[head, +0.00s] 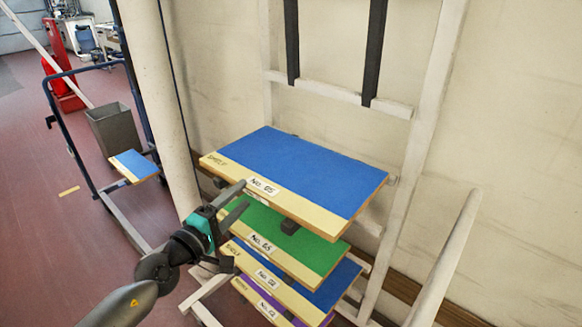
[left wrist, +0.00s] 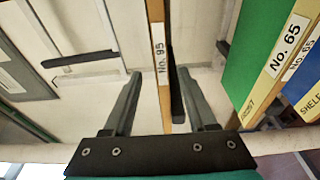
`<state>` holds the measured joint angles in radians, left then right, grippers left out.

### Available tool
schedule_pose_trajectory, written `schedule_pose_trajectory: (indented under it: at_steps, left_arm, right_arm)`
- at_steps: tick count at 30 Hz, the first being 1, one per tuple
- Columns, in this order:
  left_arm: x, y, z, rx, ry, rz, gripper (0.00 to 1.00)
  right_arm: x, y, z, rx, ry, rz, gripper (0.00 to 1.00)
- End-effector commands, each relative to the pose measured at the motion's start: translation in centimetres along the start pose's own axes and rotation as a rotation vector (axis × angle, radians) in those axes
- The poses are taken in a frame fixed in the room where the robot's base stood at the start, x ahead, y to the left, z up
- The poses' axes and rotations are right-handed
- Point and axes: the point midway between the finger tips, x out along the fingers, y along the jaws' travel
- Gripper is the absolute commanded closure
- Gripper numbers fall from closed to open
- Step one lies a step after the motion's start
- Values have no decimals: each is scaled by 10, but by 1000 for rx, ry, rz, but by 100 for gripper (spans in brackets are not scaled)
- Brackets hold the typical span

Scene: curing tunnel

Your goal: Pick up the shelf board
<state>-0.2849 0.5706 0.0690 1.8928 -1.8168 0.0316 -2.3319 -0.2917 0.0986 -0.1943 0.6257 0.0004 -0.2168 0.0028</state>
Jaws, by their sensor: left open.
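A blue shelf board (head: 300,165) with a cream front strip lies on top of a pale rack. Its label reads No. 95 in the left wrist view (left wrist: 160,60), where I see it edge-on. My left gripper (head: 243,195) is open at the board's front edge, near the label. In the left wrist view its two fingers stand on either side of the board's edge, with gaps, so it does not grip it. Below lie a green board (head: 285,238) marked No. 65, another blue board (head: 328,288) and a purple one (head: 262,299). My right gripper is not in view.
The pale rack (head: 411,160) has posts and crossbars with two dark straps (head: 374,50). A thick pale post (head: 160,90) stands left of the boards. A blue-railed cart (head: 62,125) with a small blue board (head: 134,165) and a grey bin (head: 113,130) stand farther left.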

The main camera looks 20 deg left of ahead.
Motion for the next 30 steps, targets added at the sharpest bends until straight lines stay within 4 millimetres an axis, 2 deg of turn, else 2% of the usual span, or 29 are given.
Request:
schedule_pose_trajectory:
  at_steps: [9, 19, 30]
  left_arm:
    - [40, 0, 0, -3, 2, 2, 43]
    - [57, -1, 1, -4, 0, 1, 43]
    - [98, -3, 2, -4, 0, 1, 43]
  right_arm:
    - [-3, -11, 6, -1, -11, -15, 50]
    - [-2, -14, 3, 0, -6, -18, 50]
    - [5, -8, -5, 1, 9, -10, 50]
